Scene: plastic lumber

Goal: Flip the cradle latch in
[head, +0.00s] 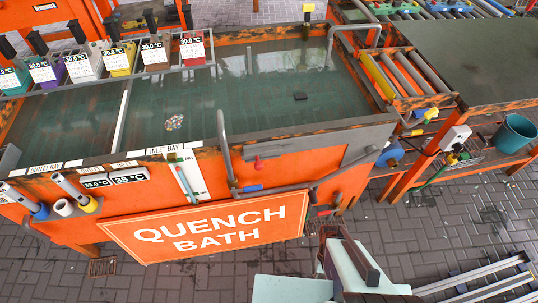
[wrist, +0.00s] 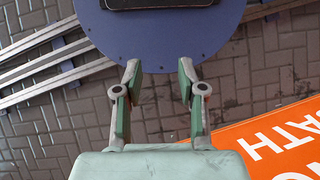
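No part is clearly recognisable as the cradle latch, and I cannot tell which fitting it is. The quench bath (head: 205,220) is an orange tank with dark green water, seen in the head view. A grey bent handle (head: 224,150) stands at its front wall, with a red piece (head: 258,162) and a blue piece (head: 252,188) near it. A rack of rollers (head: 402,73) sits at the bath's right end, with a yellow fitting (head: 430,115) below it. My gripper (wrist: 160,72) is open and empty in the wrist view, over the paved floor, apart from the bath.
The orange sign (wrist: 285,140) is at lower right in the wrist view. Several labelled blocks (head: 122,58) line the bath's back left. Metal rails (head: 480,280) run along the floor at lower right. Paving before the bath is mostly clear.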

